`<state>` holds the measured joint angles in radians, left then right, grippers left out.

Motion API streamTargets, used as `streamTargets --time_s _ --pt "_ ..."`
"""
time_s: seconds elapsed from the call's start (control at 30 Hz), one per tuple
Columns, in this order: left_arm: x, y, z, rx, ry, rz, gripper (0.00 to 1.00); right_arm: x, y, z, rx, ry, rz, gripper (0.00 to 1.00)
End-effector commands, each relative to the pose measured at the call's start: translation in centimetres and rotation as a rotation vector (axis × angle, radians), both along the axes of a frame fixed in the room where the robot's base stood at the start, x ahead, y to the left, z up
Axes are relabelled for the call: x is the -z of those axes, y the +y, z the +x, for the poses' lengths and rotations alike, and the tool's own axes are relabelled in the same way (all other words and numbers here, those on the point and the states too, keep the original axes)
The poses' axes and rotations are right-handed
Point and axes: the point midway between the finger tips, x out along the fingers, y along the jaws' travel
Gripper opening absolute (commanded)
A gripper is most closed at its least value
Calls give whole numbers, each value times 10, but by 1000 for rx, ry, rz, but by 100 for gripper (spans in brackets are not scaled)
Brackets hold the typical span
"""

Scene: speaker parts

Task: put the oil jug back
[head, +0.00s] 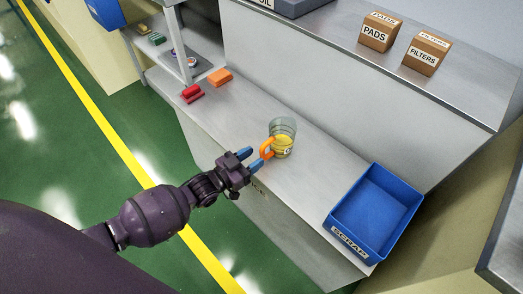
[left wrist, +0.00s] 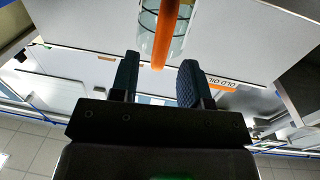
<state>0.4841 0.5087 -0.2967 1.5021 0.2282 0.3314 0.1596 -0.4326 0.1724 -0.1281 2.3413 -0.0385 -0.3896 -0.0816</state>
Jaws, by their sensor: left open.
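The oil jug (head: 284,127) is a clear cup with yellow liquid low inside and an orange handle. It stands upright on the lower grey bench, with its handle toward my left gripper. My left gripper (head: 253,160) is open, its blue fingertips right at the handle. In the left wrist view the orange handle (left wrist: 165,32) of the jug shows in line with the gap between the fingertips (left wrist: 158,68), its end reaching between them. I cannot tell whether a finger touches it. My right gripper is not in view.
A blue SCRAP bin (head: 350,244) stands right on the bench. Red blocks (head: 192,93) and an orange block (head: 220,77) lie to the left. PADS (head: 378,31) and FILTERS (head: 426,54) boxes and a grey tray (head: 296,5) stand on the upper shelf. Bench around the jug is clear.

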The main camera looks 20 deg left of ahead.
Motion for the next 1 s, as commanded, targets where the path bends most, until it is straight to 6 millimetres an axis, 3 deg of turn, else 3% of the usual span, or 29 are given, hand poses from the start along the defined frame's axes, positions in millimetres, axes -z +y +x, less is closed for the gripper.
streamTargets --time_s 0.2,0.4,1.0 --pt "-3 17 -36 -1 -1 0 42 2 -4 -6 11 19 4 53" --pt "-2 27 -55 0 -1 0 42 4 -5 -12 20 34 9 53" --pt "-1 29 -61 0 0 0 42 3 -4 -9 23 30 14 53"
